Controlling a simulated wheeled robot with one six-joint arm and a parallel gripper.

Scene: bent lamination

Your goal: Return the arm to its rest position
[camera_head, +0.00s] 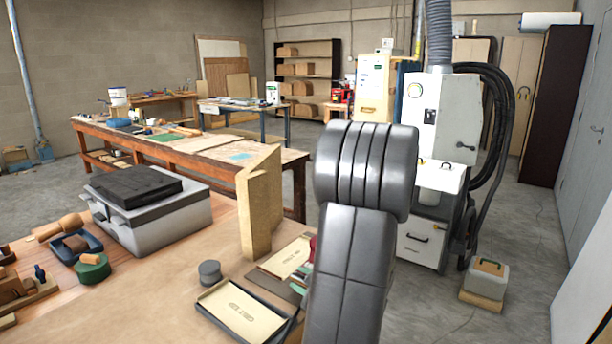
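My arm stands upright in the centre right of the head view, with a dark grey rounded joint at its top. It rises in front of the right end of the near workbench (150,277) and hides part of what lies behind it. My gripper is not in the picture, so its fingers and anything in it cannot be seen.
On the near bench are a grey box with a black top (155,218), an upright bent wooden piece (258,205), a dark tray with a labelled sheet (243,312) and a mallet (60,227). A white machine (430,115) stands behind my arm. Floor at right is mostly clear.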

